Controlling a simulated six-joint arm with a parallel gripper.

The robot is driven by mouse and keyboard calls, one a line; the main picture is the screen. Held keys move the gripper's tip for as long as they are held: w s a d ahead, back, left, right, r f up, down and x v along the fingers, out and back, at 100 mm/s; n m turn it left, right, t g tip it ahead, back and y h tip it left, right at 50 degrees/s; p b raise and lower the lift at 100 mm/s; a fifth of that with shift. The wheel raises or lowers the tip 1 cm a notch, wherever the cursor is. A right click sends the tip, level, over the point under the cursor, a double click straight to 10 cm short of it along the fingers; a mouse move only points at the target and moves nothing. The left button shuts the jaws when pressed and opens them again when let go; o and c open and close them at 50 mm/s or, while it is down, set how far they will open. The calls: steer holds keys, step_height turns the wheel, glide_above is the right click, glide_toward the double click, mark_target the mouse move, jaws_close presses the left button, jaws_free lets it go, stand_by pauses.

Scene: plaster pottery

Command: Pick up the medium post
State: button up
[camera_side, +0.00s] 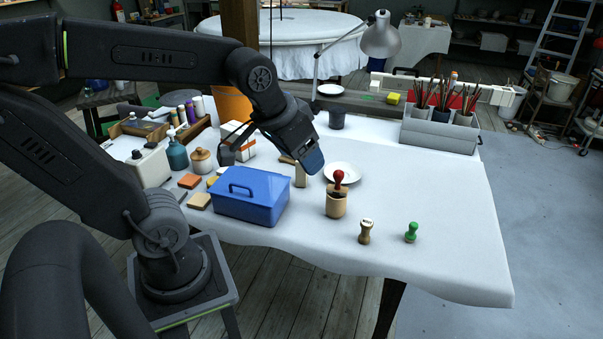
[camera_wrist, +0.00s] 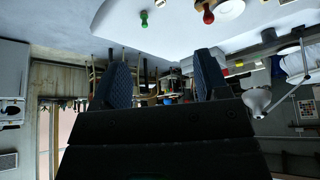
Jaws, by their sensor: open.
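My gripper (camera_side: 270,160) is open above the back half of the white-covered table, with a blue pad showing on one finger. In the wrist view both fingers of the gripper (camera_wrist: 163,75) stand wide apart with nothing held between them. A tan upright block (camera_side: 301,177), which looks like a post, stands behind the blue box and below the right finger. Another tan piece (camera_side: 287,160) shows just behind it, partly hidden by the gripper. I cannot tell from their sizes which is the medium post.
A blue lidded box (camera_side: 252,196) stands in front of the tan block. Two stamps (camera_side: 366,231) (camera_side: 411,232) stand at the front.

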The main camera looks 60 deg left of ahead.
steer(key=w+a+f+n+g+y, duration=0.1)
steer(key=w+a+f+n+y, duration=0.2)
steer(key=w+a, duration=0.65)
steer(key=n+g, duration=0.2)
steer(key=n, duration=0.4)
glide_above(302, 172)
step_height(302, 172, down, 20)
steer(key=r, duration=0.1)
steer(key=shift+s+x, duration=0.15)
steer(key=shift+x, duration=1.35)
steer(key=shift+s+x, duration=0.1)
steer(key=shift+x, duration=1.45)
steer(key=shift+d+f, duration=0.1)
steer(key=shift+d, duration=0.05)
steer(key=c, duration=1.1)
